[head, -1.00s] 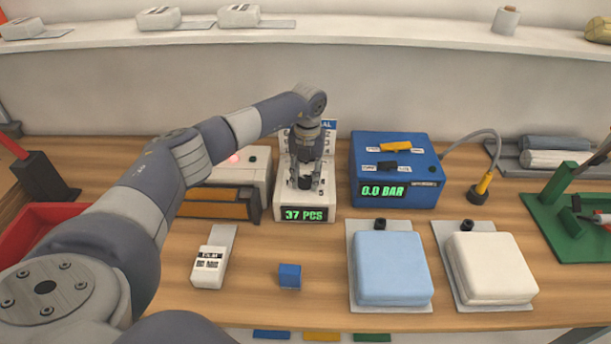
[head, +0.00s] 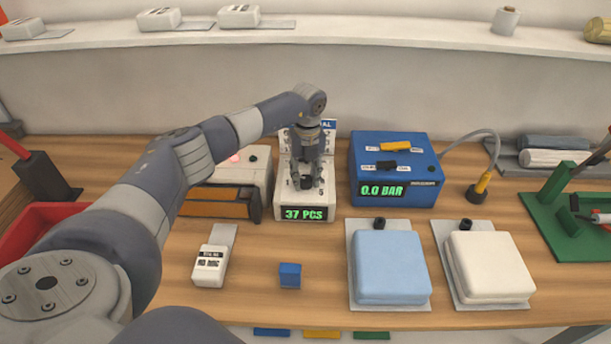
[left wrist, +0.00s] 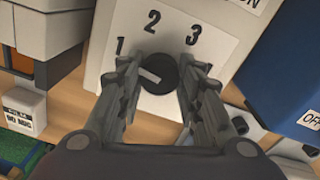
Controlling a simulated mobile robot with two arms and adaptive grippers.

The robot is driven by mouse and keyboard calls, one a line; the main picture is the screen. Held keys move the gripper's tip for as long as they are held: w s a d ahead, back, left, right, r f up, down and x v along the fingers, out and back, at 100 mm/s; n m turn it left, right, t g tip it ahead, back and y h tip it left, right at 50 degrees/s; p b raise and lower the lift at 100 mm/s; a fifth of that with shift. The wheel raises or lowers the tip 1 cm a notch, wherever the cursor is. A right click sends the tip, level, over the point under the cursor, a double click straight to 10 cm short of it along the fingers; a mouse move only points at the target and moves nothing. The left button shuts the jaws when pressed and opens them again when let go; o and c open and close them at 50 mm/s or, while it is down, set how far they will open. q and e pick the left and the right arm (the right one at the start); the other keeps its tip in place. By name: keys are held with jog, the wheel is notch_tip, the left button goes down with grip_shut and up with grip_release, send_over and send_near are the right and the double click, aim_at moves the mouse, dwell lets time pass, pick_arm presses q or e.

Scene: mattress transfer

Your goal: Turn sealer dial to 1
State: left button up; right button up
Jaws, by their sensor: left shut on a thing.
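The sealer (head: 283,211) is a white box with a green "37 PCS" display, standing at the back of the bench. Its black dial (left wrist: 160,78) has a white pointer line, which slants toward the upper left, to the side of the printed 1. The numbers 1, 2 and 3 show around the dial in the left wrist view. My left gripper (head: 306,184) comes down from above onto the sealer's face. In the left wrist view its fingers (left wrist: 159,92) are shut on the dial, one on each side. The lower part of the dial face is hidden. My right gripper is out of view.
A blue box (head: 424,166) reading "0.0 BAR" stands close to the right of the sealer. In front lie a blue cube (head: 290,275), a white labelled block (head: 210,266), a light-blue pad (head: 390,266) and a white pad (head: 490,265). A white shelf (head: 380,35) runs behind.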

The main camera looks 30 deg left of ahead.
aim_at(307, 177)
pick_arm(q)
jog(key=shift+w+a+r, duration=0.1)
jog(key=shift+w+r, duration=0.05)
jog(key=o, duration=1)
jog(key=shift+o, duration=0.3)
notch_tip(307, 177, up, 12)
